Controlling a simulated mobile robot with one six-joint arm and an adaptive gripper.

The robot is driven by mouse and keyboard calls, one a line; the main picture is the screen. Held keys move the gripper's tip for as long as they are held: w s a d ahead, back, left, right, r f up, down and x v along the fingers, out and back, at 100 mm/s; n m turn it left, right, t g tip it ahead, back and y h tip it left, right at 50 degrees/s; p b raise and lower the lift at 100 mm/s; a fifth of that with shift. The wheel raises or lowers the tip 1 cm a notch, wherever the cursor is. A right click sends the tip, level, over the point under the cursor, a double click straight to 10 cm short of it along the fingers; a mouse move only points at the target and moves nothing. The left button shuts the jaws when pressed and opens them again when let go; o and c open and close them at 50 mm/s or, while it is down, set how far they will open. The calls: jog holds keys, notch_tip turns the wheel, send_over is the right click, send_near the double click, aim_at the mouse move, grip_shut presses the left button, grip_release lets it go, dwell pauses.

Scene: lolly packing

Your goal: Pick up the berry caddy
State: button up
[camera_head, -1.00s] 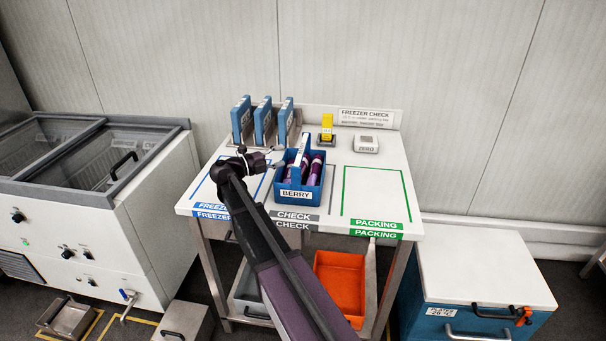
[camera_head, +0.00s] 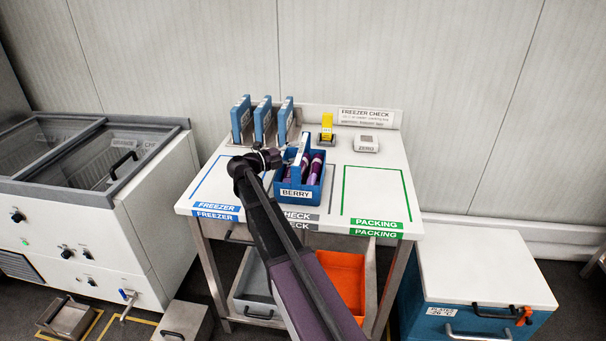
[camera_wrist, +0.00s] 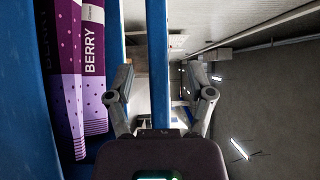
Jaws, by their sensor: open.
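The berry caddy (camera_head: 300,195) is a blue open box with a BERRY label and a raised handle. It stands in the middle check area of the table and holds purple packs (camera_head: 315,168). In the wrist view, purple BERRY packs (camera_wrist: 92,70) show at the left between blue caddy parts. My gripper (camera_head: 283,155) is at the caddy's upper left side, by the handle. In the wrist view, my gripper (camera_wrist: 163,92) is open, with a blue upright bar of the caddy (camera_wrist: 158,50) between its fingers. Contact cannot be told.
Blue upright holders (camera_head: 263,120) stand at the table's back left. The green-outlined packing area (camera_head: 374,190) is empty. A freezer (camera_head: 110,215) stands left and a cooler (camera_head: 485,275) right.

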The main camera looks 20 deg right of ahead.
aim_at(302, 147)
jog(key=shift+w+d, duration=0.15)
jog(key=shift+d, duration=1.35)
grip_shut()
